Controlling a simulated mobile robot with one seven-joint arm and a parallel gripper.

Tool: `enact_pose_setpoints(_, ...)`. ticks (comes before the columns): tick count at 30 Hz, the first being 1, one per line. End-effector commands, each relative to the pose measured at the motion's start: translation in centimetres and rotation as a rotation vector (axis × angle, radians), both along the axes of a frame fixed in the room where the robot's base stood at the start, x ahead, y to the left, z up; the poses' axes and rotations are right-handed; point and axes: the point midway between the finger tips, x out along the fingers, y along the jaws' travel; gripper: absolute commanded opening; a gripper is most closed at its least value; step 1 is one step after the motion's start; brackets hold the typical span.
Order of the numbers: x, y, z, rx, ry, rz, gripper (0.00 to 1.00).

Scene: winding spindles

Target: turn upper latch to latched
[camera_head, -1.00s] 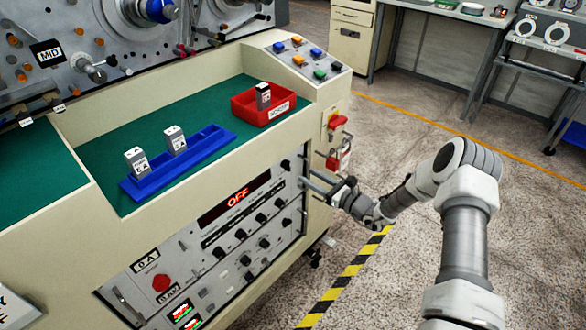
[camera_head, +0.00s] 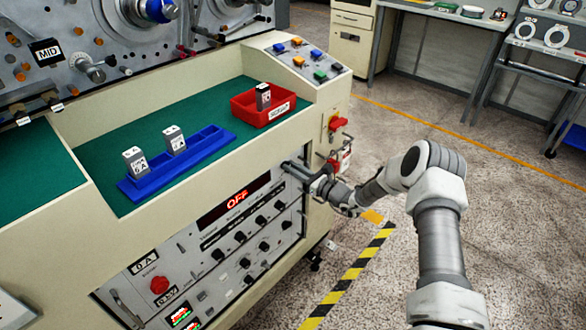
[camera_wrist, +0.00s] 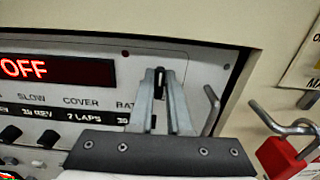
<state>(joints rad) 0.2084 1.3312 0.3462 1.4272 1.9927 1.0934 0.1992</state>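The upper latch (camera_wrist: 159,76) is a small dark piece near the top right of the control panel (camera_wrist: 203,73). In the wrist view it shows between the tips of my gripper (camera_wrist: 160,75). The two grey fingers stand a little apart, one on each side of it. I cannot tell whether they touch it. In the head view my gripper (camera_head: 290,168) is at the panel's upper right corner and hides the latch, so its turn angle is not clear.
A bent metal handle (camera_wrist: 212,108) stands close right of the fingers. A red padlock (camera_wrist: 288,155) hangs on a metal hasp farther right. A red display reading OFF (camera_head: 237,200) is to the left. The floor (camera_head: 520,220) beside the cabinet is open.

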Motion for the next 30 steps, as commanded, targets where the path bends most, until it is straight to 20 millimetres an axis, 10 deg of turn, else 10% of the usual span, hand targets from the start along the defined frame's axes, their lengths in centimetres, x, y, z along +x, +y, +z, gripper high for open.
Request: enact_pose_setpoints(30, -0.3, 0.16, -0.38, -0.201, -0.257, 0.0, 0.0)
